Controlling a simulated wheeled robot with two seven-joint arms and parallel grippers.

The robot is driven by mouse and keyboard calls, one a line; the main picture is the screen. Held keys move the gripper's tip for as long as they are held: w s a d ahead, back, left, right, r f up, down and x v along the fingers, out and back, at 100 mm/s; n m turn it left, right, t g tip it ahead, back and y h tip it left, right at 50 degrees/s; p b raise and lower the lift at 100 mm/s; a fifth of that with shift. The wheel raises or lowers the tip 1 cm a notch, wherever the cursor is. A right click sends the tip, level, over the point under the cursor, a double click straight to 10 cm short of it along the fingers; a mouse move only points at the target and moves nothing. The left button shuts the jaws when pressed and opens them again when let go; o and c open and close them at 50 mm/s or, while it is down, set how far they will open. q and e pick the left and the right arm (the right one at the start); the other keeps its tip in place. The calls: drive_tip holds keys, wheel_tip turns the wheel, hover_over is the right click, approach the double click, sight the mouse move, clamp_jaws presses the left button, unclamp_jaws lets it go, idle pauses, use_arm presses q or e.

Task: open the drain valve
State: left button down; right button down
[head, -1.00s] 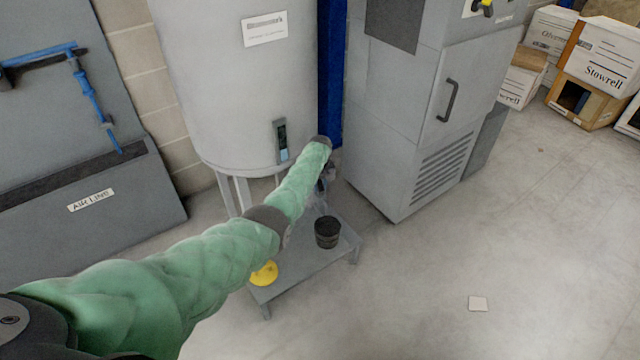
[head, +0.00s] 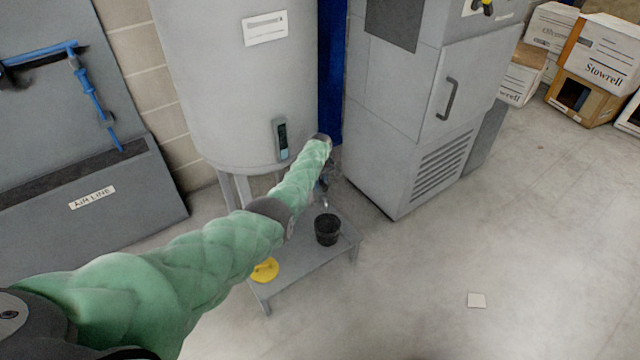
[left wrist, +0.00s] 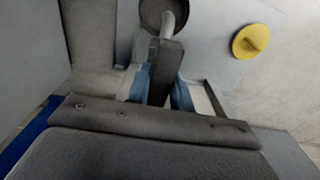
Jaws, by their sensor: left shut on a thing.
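The drain valve is low on the grey tank (head: 240,90), mostly hidden behind my left forearm in the head view. In the left wrist view its dark grey lever (left wrist: 165,68) lies between the blue-lined fingers of my left gripper (left wrist: 160,92), which is shut on it. A pale pipe end (left wrist: 168,25) shows just beyond the lever. A black bucket (head: 327,229) stands on the low stand below the valve. Its dark round top (left wrist: 163,12) also shows in the left wrist view. My right gripper is out of view.
The low grey stand (head: 305,262) carries a yellow disc-like thing (head: 264,270) at its left. A grey cabinet (head: 410,120) stands close on the right of the tank. Cartons (head: 600,55) are at the far right.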

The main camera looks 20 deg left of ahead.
sight(320, 181)
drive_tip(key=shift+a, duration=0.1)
use_arm(q)
drive_tip(key=c, duration=1.2)
unclamp_jaws()
drive_tip(key=shift+c, duration=0.2)
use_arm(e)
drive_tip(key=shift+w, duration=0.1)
use_arm(q)
drive_tip(key=shift+r, duration=0.15)
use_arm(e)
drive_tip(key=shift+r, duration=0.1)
use_arm(q)
wheel_tip(320, 181, up, 7)
drive_tip(key=shift+f+p, duration=0.1)
drive_tip(key=shift+p, duration=0.3)
drive_tip(key=shift+r, duration=0.35)
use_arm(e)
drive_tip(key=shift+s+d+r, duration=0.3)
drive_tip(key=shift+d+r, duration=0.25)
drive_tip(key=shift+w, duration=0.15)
